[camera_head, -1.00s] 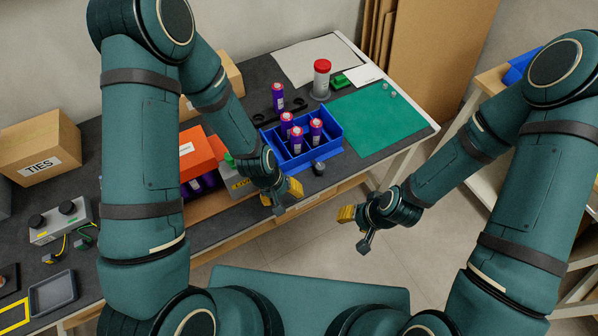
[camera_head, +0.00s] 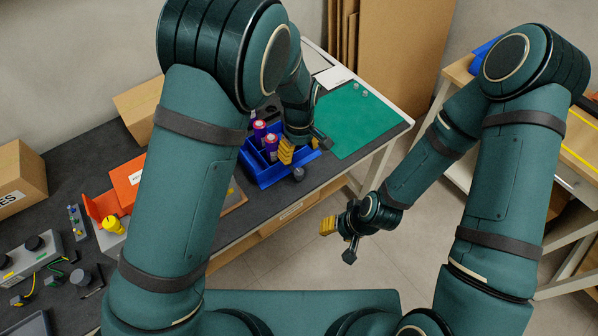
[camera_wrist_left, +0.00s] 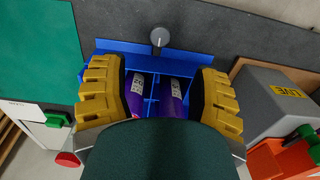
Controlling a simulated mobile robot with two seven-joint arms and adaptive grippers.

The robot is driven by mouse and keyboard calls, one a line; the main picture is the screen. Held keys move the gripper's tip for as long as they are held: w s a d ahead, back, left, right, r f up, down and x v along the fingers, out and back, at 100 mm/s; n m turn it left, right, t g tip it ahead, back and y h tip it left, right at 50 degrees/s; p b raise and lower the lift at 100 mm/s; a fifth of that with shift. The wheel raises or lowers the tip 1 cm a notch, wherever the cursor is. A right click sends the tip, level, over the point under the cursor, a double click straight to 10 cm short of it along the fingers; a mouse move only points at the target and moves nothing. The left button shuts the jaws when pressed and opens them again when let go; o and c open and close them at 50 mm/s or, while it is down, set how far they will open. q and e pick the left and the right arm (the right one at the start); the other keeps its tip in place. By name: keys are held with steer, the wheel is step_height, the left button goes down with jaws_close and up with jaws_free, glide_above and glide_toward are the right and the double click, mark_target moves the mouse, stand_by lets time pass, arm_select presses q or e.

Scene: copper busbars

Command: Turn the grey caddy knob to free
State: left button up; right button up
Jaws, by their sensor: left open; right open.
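The grey caddy knob (camera_head: 298,174) sits at the front edge of the blue caddy (camera_head: 265,176). In the left wrist view the knob (camera_wrist_left: 159,38) shows from above, round, with a pale pointer line. My left gripper (camera_head: 287,152) is open above the caddy. In the left wrist view its yellow fingers (camera_wrist_left: 160,88) stand apart, with purple cells (camera_wrist_left: 172,92) seen between them and the knob beyond their tips, apart from them. My right gripper (camera_head: 329,226) is open and empty over the floor, in front of the table. My left arm hides part of the caddy.
A green mat (camera_head: 362,118) lies right of the caddy. Left of it are an orange box (camera_head: 128,182), a yellow knob (camera_head: 113,224) and a grey box marked LIVE (camera_wrist_left: 282,98). The dark table top in front of the knob is clear.

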mark_target(299, 171)
arm_select(q)
step_height(299, 171, down, 10)
steer(key=shift+f+b, duration=0.2)
steer(key=shift+b, duration=0.65)
steer(key=shift+c, duration=0.4)
jaws_close()
